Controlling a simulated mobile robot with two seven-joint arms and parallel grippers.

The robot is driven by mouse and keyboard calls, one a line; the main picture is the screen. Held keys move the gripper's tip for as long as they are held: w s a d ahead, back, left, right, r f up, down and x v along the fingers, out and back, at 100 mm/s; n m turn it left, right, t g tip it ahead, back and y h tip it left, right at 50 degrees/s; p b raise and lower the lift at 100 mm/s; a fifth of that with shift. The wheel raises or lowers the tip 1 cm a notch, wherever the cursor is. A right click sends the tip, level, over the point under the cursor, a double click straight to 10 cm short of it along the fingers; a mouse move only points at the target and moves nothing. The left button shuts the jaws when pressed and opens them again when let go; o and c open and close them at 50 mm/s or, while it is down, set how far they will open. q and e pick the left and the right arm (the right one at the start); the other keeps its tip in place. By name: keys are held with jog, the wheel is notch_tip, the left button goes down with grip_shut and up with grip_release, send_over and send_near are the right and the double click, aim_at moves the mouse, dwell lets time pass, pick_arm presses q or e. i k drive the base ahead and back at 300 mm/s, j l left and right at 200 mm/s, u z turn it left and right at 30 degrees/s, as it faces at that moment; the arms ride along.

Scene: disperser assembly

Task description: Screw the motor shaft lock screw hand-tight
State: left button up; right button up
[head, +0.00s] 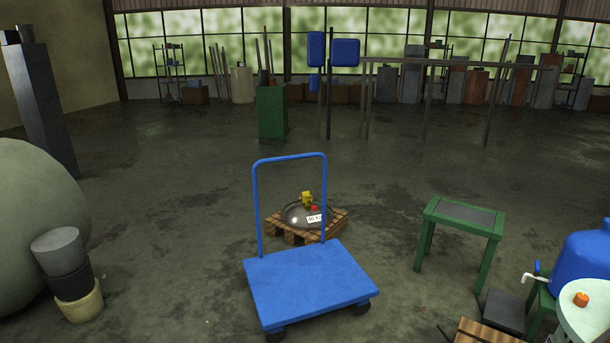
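No motor shaft lock screw can be made out in the head view. Blue boxy housings (345,52) on an upright post (328,105) stand far off at the back centre. They may be the disperser, but I cannot tell. A motor shaft is too small or hidden to see. Neither of my grippers is in view.
A blue trolley (310,283) stands in front of a pallet (290,235) bearing a round grey lid (295,215) and a yellow part (307,199). A green table (464,213) is right; stacked cylinders (62,262) are left. Open floor (180,190) lies behind.

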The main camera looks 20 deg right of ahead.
aim_at(581, 300)
jog(key=i+z, duration=0.15)
jog(key=z, duration=0.2)
jog(key=i+j+z, duration=0.15)
jog(key=z, duration=0.2)
jog(key=i+j+z, duration=0.15)
jog(key=z, duration=0.25)
jog(key=i+j+z, duration=0.1)
jog(key=z, duration=0.3)
jog(key=i+j+z, duration=0.15)
jog(key=z, duration=0.25)
jog(key=i+j+z, duration=0.15)
jog(key=z, duration=0.25)
jog(key=i+j+z, duration=0.1)
jog(key=j+z, duration=0.4)
jog(key=z, duration=0.3)
jog(key=i+j+z, duration=0.1)
jog(key=j+z, duration=0.2)
jog(key=z, duration=0.15)
jog(key=j+z, duration=1.1)
jog(key=j, duration=0.25)
